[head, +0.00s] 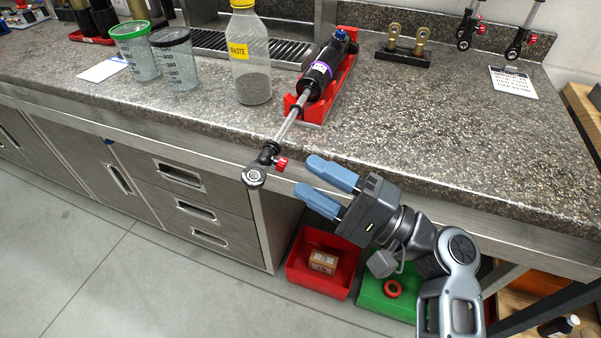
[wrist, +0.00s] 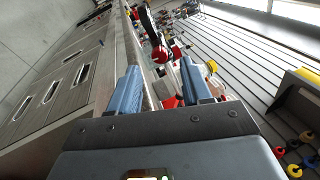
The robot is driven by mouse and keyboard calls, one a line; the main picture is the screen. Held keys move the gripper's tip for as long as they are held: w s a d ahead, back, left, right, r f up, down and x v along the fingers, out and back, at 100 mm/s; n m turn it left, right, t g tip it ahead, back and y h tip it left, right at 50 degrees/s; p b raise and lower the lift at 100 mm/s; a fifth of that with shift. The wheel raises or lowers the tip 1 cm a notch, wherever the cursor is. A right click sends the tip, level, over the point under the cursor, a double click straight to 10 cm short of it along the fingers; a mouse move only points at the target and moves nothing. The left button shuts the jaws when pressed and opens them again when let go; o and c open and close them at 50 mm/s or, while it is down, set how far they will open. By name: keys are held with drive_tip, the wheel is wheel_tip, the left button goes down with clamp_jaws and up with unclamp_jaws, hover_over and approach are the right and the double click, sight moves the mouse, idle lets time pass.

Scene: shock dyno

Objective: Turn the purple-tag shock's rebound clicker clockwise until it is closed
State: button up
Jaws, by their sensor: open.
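The purple-tag shock (head: 318,76) lies in a red cradle (head: 331,98) on the counter. Its shaft slopes down to the front, and its end eye (head: 256,175) hangs out past the counter edge. The red rebound clicker (head: 281,163) sits on the side of that end, facing my gripper. My gripper (head: 306,176) is open and empty just right of the clicker, its blue fingers pointing at it without touching.
A waste bottle (head: 251,60) and two measuring cups (head: 136,52) stand left of the shock. A mounting fixture (head: 403,45) and a printed card (head: 513,82) are to the right. Below the counter are a red bin (head: 322,285) and a green bin (head: 377,300). Drawers fill the left front.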

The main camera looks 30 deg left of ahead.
drive_tip(key=shift+v, duration=2.1)
drive_tip(key=s+d+f+m+t+h, duration=0.35)
drive_tip(key=d+f+t, duration=0.25)
drive_tip(key=f, duration=0.3)
drive_tip(key=s+d+f+m+t+h, duration=0.2)
drive_tip(key=s+d+f+t+h, duration=0.3)
drive_tip(key=f, duration=0.5)
drive_tip(key=s+d+f+t+h, duration=0.1)
drive_tip(key=s+d+h, duration=0.25)
drive_tip(key=d, duration=0.35)
drive_tip(key=s+d+t+h, duration=0.2)
drive_tip(key=s+d+h, duration=0.15)
drive_tip(key=d, duration=0.25)
drive_tip(key=s+d+r+n+t+h, duration=0.1)
drive_tip(key=s+d+r+n+h, duration=0.1)
drive_tip(key=s+d+r, duration=0.3)
drive_tip(key=s+d+r+n+t+h, duration=0.2)
drive_tip(key=s+d+r+n+h, duration=0.1)
drive_tip(key=s+r, duration=0.6)
wheel_tip(320, 180, up, 2)
drive_tip(key=shift+d+r+n+t, duration=0.2)
drive_tip(key=shift+d+n+t, duration=0.1)
drive_tip(key=shift+d+n, duration=0.65)
